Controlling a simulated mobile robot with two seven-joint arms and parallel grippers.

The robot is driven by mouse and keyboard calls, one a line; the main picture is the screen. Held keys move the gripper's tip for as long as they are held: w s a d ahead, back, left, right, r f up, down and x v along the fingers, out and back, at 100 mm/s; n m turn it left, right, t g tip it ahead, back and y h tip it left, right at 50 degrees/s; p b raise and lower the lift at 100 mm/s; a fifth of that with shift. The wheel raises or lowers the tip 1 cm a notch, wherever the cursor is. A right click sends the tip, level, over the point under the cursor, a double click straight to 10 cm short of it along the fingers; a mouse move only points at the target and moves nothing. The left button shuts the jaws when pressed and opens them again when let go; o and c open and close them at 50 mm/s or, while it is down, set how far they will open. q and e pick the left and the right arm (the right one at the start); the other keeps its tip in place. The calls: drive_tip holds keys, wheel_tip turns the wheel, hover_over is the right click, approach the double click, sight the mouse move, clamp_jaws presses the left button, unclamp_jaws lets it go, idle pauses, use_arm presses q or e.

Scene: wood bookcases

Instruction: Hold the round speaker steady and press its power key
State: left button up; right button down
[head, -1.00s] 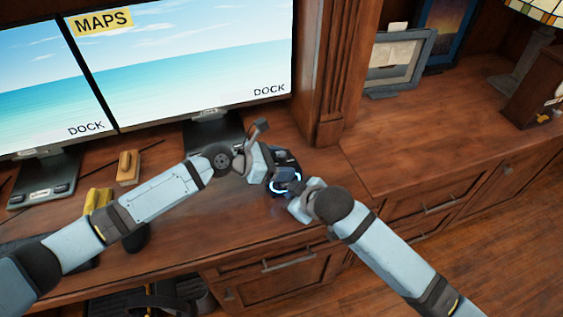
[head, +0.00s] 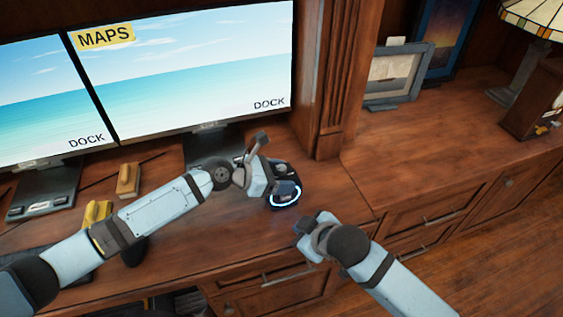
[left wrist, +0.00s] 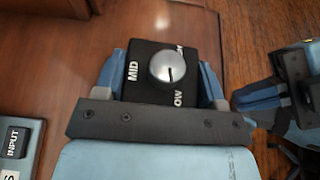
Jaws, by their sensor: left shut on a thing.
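The round speaker (head: 290,190) is dark, with a lit blue-white ring on its front, and stands on the desk near the wood pillar. In the left wrist view a black block with a silver knob (left wrist: 173,67) and the words MID and LOW, seemingly part of the speaker, sits between my left fingers. My left gripper (head: 272,180) is shut on the speaker from its left side. My right gripper (head: 305,224) is apart from the speaker, in front of it near the desk edge; its finger gap is unclear. I cannot make out the power key.
Two monitors (head: 195,75) stand behind, with a stand base (head: 45,198) on the left. A wooden block (head: 128,181) and a yellow thing (head: 96,213) lie left, near my left arm. Picture frames (head: 395,75) and a lamp (head: 535,20) stand right. The desktop right of the pillar is mostly clear.

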use_arm(q)
drive_tip(key=o, duration=1.2)
drive_tip(key=shift+c, duration=0.2)
